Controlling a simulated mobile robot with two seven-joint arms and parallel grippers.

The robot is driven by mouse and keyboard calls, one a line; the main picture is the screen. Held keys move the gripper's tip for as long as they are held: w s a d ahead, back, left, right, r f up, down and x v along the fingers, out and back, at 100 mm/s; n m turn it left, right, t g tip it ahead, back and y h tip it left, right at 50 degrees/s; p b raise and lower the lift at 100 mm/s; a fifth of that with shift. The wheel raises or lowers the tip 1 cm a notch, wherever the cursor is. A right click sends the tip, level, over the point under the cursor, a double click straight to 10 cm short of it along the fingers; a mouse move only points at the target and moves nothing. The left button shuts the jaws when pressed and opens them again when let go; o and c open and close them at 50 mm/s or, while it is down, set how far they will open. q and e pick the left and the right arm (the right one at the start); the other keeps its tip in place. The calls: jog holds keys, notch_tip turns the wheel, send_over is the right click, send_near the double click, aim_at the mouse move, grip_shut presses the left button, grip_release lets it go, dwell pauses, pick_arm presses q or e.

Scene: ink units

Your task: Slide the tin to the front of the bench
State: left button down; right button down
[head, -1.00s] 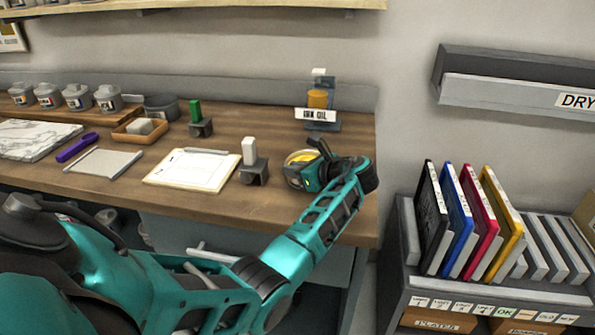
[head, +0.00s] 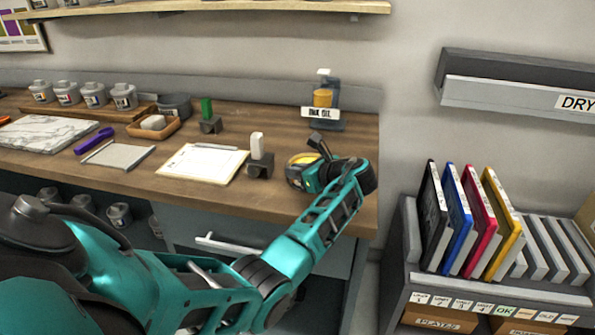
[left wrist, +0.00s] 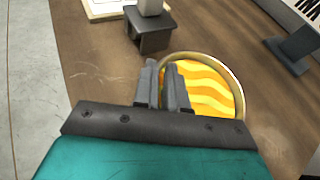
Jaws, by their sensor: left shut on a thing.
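The tin is a low round tin with a gold rim and a wavy yellow-orange top. In the left wrist view the tin (left wrist: 212,90) lies flat on the bench, partly hidden behind my fingers. In the head view only a bit of the tin (head: 303,159) shows beside my gripper. My left gripper (left wrist: 162,68) is shut on the tin at its rim, with the fingers close together. In the head view the left gripper (head: 308,175) is low over the right part of the bench (head: 352,205), near its front edge. My right gripper is not in view.
A white-handled block (head: 258,158) stands close left of the tin. A clipboard (head: 203,163) lies further left. The ink oil bottle (head: 323,100) stands behind. Bare bench lies between the tin and the front edge. A rack of coloured plates (head: 465,220) stands to the right.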

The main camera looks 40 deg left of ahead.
pick_arm(q)
jog(key=c, duration=1.1)
grip_release()
jog(key=v, duration=1.3)
